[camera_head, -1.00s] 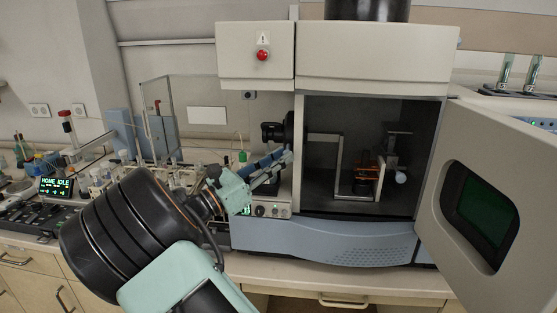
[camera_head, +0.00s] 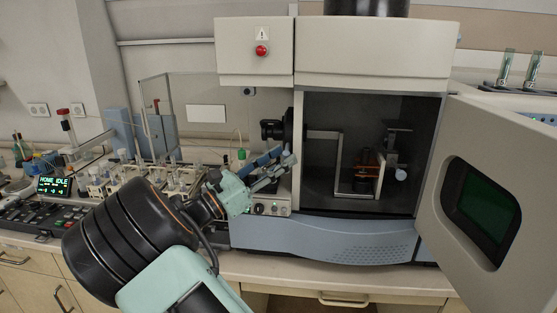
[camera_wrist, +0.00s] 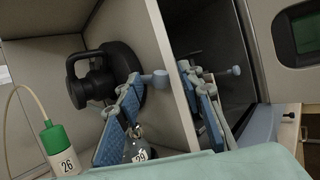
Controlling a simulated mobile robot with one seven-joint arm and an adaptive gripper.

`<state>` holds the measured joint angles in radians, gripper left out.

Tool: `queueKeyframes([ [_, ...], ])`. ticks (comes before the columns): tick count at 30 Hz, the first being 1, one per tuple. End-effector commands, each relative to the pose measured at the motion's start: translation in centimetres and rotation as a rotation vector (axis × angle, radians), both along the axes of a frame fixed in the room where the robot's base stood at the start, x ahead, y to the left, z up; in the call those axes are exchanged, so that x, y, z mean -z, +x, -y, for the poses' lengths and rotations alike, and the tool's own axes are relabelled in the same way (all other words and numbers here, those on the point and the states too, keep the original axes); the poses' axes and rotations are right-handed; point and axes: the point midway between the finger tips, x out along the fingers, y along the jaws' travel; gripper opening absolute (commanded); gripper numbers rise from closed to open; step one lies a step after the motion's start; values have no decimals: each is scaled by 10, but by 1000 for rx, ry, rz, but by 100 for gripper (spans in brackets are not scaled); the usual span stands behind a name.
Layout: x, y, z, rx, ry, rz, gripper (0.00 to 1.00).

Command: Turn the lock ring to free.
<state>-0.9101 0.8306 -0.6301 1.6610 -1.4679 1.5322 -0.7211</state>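The lock ring appears to be the black round ring (camera_wrist: 126,72) on the side wall of the machine's left recess, behind a black fitting (camera_wrist: 90,82). A short grey peg with a rounded knob (camera_wrist: 160,78) sticks out from its right side. In the head view the ring (camera_head: 289,126) shows edge-on left of the chamber opening. My gripper (camera_head: 282,158) is just below and in front of it. The knob shows between the fingertips; contact is not visible. I see no marking of the ring's position.
A green-capped bottle (camera_wrist: 50,137) with a tube and a glass flask (camera_wrist: 138,150) stand below the ring. The open chamber (camera_head: 345,190) is to the right, its door (camera_head: 455,150) swung out. Glassware racks (camera_head: 150,180) stand to the left.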

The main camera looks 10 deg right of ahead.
Motion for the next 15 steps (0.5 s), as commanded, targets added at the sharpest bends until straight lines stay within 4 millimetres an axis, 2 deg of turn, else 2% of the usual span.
queueKeyframes([
  [5,1,0,-3,-2,0,-1,35],
  [8,4,-4,-12,-4,-1,-1,35],
  [15,21,-22,-54,-5,-1,-1,35],
])
